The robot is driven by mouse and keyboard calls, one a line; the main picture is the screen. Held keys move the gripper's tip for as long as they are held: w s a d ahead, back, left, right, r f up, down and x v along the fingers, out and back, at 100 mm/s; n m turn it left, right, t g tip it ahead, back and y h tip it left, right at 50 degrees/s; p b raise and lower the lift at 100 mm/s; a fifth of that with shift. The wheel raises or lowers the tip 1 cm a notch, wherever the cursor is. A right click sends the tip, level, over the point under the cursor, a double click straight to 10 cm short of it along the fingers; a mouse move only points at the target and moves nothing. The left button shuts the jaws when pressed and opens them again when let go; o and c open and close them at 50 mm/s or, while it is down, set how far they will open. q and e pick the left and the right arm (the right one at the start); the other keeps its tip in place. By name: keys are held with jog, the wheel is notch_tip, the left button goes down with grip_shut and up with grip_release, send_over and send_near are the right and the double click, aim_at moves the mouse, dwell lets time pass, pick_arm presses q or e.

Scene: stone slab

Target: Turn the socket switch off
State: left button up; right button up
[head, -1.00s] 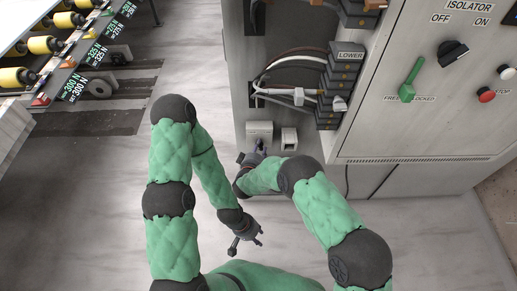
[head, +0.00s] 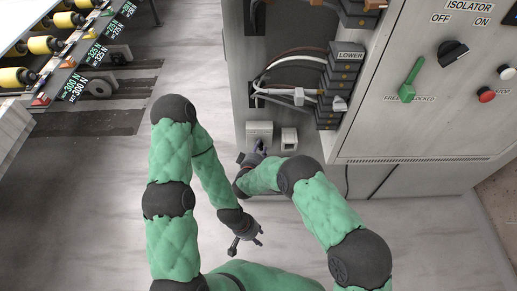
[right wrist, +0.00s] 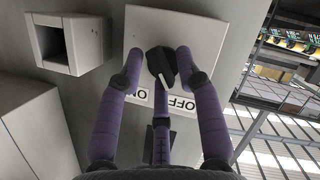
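The socket switch is a black knob (right wrist: 161,64) on a pale box (right wrist: 200,32), with ON and OFF labels beneath it in the right wrist view. A white mark on the knob points down and right, towards the OFF label (right wrist: 181,103). My right gripper (right wrist: 159,62) has its purple fingers spread around the knob, with a small gap at the left finger; contact at the right finger is unclear. In the head view the box (head: 259,129) is low on the cabinet, with my right gripper (head: 259,148) at it. My left gripper (head: 246,240) is open and empty, low over the floor.
A smaller pale socket box (head: 289,139) sits right of the switch box. Cables (head: 290,92) and dark terminal blocks (head: 338,90) are above. A panel with a green handle (head: 410,80) stands right; a roller machine (head: 60,60) is left. The floor between is clear.

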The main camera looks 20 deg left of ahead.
jog(key=o, duration=0.9)
jog(key=shift+w+d, duration=0.2)
jog(key=shift+d, duration=0.15)
jog(key=shift+c, duration=0.2)
jog(key=shift+s+a, duration=0.1)
jog(key=shift+a, duration=0.1)
jog(key=shift+r, duration=0.5)
notch_tip(320, 180, up, 9)
jog(key=shift+r, duration=0.1)
